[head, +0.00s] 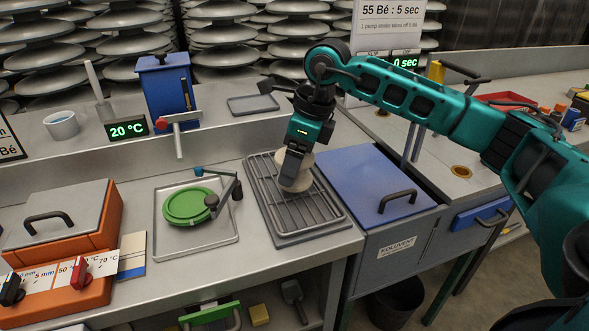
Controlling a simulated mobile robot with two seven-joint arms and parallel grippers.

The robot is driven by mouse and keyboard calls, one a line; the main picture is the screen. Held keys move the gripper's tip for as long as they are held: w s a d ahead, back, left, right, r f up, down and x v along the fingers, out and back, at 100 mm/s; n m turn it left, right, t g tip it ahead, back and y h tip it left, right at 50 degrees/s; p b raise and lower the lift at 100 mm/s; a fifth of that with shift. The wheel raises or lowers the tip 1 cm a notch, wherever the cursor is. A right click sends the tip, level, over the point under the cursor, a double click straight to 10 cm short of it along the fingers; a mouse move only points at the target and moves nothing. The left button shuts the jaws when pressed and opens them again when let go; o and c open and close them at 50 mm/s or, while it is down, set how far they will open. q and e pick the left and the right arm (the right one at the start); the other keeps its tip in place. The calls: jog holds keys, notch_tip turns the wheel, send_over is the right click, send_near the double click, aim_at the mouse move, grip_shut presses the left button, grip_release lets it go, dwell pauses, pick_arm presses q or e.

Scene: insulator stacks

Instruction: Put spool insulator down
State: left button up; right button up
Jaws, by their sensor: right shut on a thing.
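My right gripper (292,168) comes down from the upper right and is shut on the spool insulator (297,184). The spool insulator is a pale, cream-coloured piece with wide rounded discs, partly hidden behind the gripper. The rack sits in a grey tray on the metal bench. My left gripper is not in view.
Left of the rack is a tray with a green disc (188,205) and a small crank arm. A blue lidded bath (375,184) adjoins on the right. A blue dispenser (166,92) stands behind, and an orange heater box (62,235) is at left. The rack's front bars are clear.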

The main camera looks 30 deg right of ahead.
jog(key=shift+f, duration=0.95)
jog(key=shift+f, duration=0.2)
jog(key=o, duration=1.4)
jog(key=shift+r, duration=0.3)
jog(key=p+v, duration=0.1)
jog(key=v, duration=1)
jog(key=shift+d+r+p, duration=0.1)
jog(key=shift+r+p, duration=0.25)
jog(key=shift+p, duration=0.05)
